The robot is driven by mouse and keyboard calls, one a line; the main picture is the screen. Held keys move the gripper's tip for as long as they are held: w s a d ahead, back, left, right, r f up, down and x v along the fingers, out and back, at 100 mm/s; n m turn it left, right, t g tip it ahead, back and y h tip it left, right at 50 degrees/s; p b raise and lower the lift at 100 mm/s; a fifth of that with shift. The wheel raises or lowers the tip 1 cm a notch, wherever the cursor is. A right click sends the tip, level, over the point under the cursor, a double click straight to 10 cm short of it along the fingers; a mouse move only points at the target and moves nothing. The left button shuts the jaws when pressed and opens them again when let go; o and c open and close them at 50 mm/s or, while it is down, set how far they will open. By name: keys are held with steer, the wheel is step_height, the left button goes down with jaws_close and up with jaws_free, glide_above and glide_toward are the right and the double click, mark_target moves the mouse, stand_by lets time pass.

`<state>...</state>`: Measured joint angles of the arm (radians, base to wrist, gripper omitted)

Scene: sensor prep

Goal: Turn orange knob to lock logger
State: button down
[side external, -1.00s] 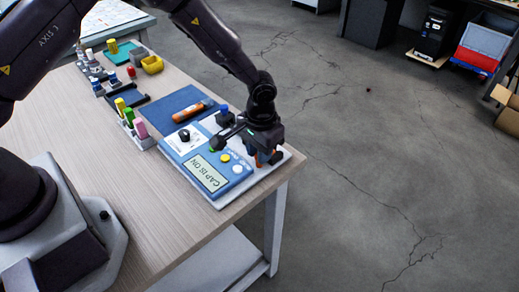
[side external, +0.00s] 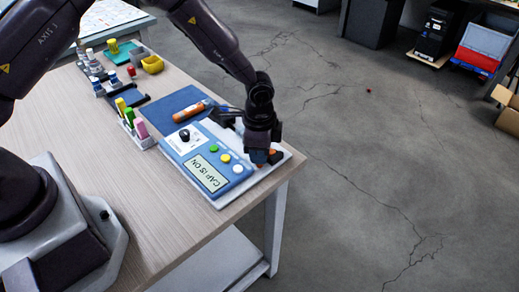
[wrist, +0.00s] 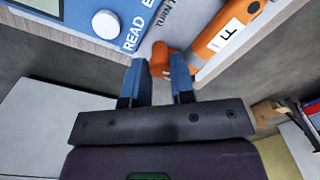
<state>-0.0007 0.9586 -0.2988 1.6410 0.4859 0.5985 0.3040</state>
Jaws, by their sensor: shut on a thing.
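The orange knob (wrist: 161,62) shows in the wrist view between the blue fingertips of my gripper (wrist: 158,68). My gripper is shut on it; the finger contact is partly hidden. An orange body with a white label (wrist: 222,35) lies just right of the knob, at the edge of the panel. In the side view, my gripper (side external: 264,160) is low over the right end of the blue-and-white panel (side external: 190,158) and covers most of the knob. The panel's display (side external: 208,174) reads "CAP IS ON".
Green, yellow and white buttons and a black knob (side external: 184,135) are on the panel. An orange tool (side external: 190,112) lies on a blue mat (side external: 165,107) behind it. A rack of coloured pieces (side external: 132,124) stands to the left. The table edge is close on the right.

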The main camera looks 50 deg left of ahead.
steer(key=shift+m, duration=1.1)
steer(key=c, duration=1)
jaws_free()
steer(key=shift+r, duration=0.1)
step_height(320, 180, up, 13)
steer(key=shift+s+d+f, duration=0.1)
steer(key=shift+s, duration=0.05)
